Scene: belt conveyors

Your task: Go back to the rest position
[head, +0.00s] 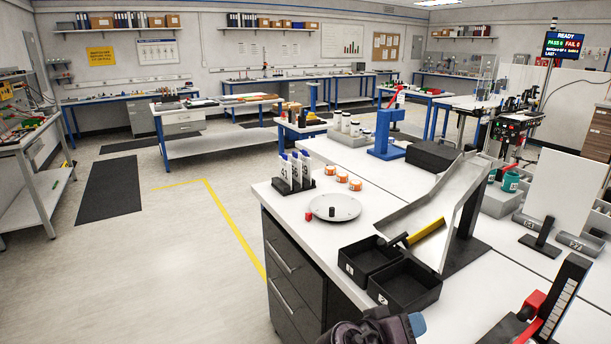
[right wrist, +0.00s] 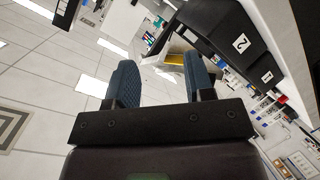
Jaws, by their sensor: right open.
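My right gripper (head: 378,328) shows at the bottom edge of the head view, in front of the white bench and below the black bins. In the right wrist view its two blue pads (right wrist: 160,82) stand apart with nothing between them. The gripper is open and empty. My left gripper is in neither view.
Black bins 1 (head: 368,262) and 2 (head: 404,287) sit at the front edge of the white bench (head: 290,205), beneath a metal chute (head: 424,200). A round grey plate (head: 335,208) lies left of them. The floor (head: 150,270) to the left is clear.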

